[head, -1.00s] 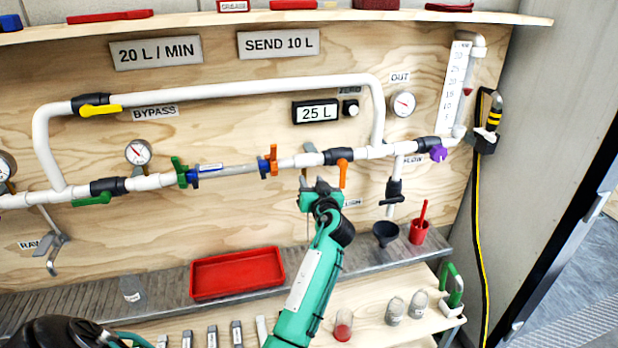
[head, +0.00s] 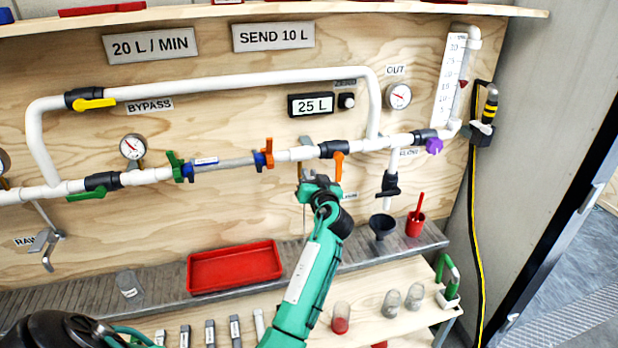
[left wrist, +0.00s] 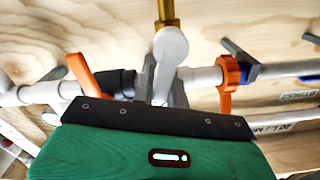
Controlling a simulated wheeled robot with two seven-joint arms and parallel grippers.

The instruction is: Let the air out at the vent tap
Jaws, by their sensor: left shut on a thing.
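The vent tap shows as a brass stem (left wrist: 168,12) with a pale rounded lever (left wrist: 170,48) in the left wrist view. In the head view a small brass-coloured part (head: 305,191) shows under the white pipe, left of the orange valve handle (head: 338,166). My left gripper (head: 318,188) is at this part, just below the pipe. In the left wrist view its dark fingers (left wrist: 163,90) are shut on the pale lever. The lever's gripped end is mostly hidden between the fingers. My right gripper is not in view.
The filter housing (head: 225,164) has a green and an orange end handle. A black-handled valve (head: 389,184) hangs right of my gripper. The display (head: 311,104) reads 25 L.

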